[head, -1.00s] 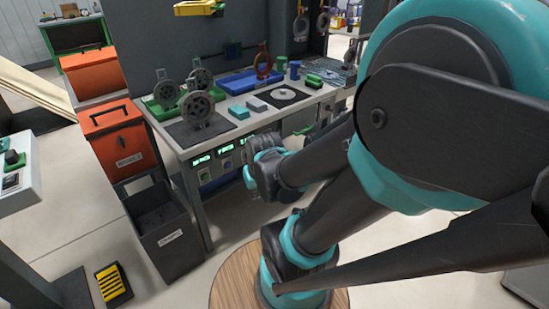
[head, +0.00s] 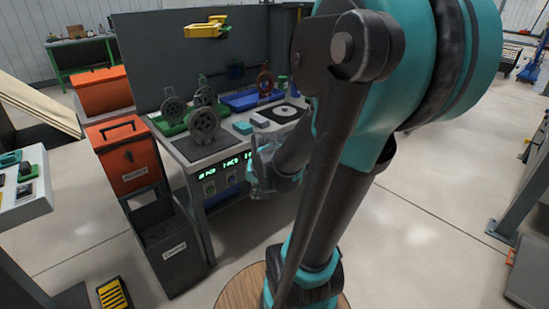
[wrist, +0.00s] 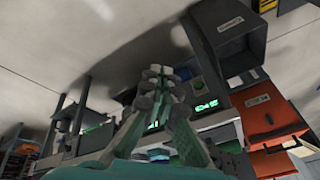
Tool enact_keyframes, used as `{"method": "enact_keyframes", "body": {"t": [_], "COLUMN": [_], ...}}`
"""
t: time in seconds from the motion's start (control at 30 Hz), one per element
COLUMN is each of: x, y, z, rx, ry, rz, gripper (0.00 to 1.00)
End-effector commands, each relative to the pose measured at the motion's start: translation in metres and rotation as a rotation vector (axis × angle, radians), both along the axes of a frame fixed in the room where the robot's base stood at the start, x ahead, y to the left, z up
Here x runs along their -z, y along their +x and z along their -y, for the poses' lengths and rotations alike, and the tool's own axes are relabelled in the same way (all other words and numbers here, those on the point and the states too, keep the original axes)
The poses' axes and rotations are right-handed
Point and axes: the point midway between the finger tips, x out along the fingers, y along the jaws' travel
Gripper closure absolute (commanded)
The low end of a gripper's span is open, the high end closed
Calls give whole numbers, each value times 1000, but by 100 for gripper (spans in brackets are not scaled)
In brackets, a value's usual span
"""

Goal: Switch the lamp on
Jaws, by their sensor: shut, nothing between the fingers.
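No lamp can be made out for certain. A yellow fixture (head: 206,28) hangs at the top of the grey back panel in the head view; whether it is a lamp I cannot tell. The workbench front carries a control panel (head: 226,180) with green lit displays and round buttons. A lit display (wrist: 204,104) also shows in the wrist view, to the right of the fingers. My gripper (wrist: 160,74) is shut and empty, its fingertips together in front of the bench. In the head view my arm's end is beside the panel and hides its right part.
The workbench top (head: 205,155) holds several wheel-like parts, a blue tray (head: 240,102) and small blocks. An orange bin (head: 124,160) and a dark open bin (head: 172,240) stand left of it. A yellow-striped pedal (head: 115,294) lies on the floor.

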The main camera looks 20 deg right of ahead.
Motion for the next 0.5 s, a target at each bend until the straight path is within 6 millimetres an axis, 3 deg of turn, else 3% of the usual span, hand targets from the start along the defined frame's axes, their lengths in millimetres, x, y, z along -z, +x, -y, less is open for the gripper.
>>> {"method": "enact_keyframes", "body": {"t": [0.03,0.23,0.5], "x": [-5,-11,4], "y": [23,106,210], "z": [7,37,99], "rx": [96,507,1055], "ry": [47,264,562], "rz": [-1,-13,-45], "gripper": [100,100,100]}}
